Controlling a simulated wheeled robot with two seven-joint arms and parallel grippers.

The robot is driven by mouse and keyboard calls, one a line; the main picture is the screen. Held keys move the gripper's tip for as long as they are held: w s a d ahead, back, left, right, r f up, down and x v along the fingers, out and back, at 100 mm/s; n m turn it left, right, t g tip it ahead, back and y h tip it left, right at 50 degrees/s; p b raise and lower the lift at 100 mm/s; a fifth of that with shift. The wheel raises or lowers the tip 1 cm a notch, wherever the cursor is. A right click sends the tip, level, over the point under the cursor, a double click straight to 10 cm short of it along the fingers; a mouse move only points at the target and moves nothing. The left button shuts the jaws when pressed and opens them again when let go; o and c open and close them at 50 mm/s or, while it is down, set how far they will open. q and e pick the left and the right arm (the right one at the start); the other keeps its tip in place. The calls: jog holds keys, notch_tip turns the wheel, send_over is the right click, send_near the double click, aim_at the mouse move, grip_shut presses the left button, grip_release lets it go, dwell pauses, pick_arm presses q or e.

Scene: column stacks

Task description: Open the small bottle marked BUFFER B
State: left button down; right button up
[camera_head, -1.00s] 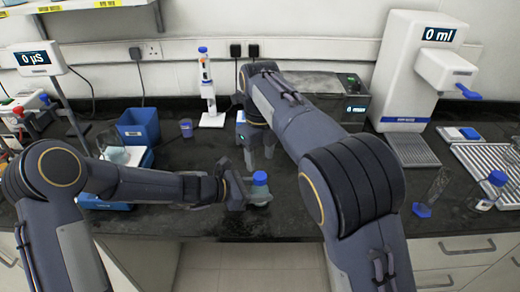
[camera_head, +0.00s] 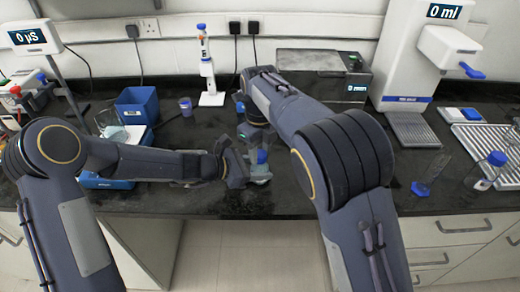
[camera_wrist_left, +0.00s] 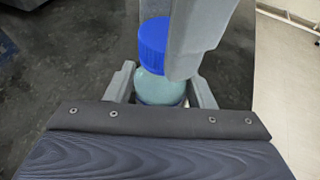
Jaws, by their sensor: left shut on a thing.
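A small bottle with a blue cap (camera_head: 262,156) stands near the front edge of the bench. In the left wrist view its blue cap (camera_wrist_left: 154,42) is on and its body (camera_wrist_left: 158,88) is pale blue-green; no label can be read. My left gripper (camera_head: 256,172) is shut on the bottle's body, with a finger on each side in the left wrist view (camera_wrist_left: 162,90). My right gripper (camera_head: 257,138) is directly above the bottle, its grey fingers (camera_wrist_left: 182,30) pointing down around the cap. Whether they grip the cap cannot be told.
A blue box (camera_head: 138,106), a purple cup (camera_head: 186,107) and a white pipette stand (camera_head: 211,97) are behind to the left. A dispenser (camera_head: 406,80) stands at the back right.

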jog(key=c, duration=0.3)
jog(key=n, duration=0.4)
jog(key=shift+n, duration=0.3)
jog(key=n, duration=1.1)
jog(key=shift+n, duration=0.3)
jog(key=n, duration=0.5)
jog(key=shift+r, duration=0.1)
jog(key=n, duration=0.8)
jog(key=shift+n, duration=0.3)
jog(key=n, duration=0.5)
jog(key=shift+n, duration=0.3)
jog(key=n, duration=0.5)
jog(key=shift+n, duration=0.3)
jog(key=n, duration=1.2)
jog(key=shift+n, duration=0.4)
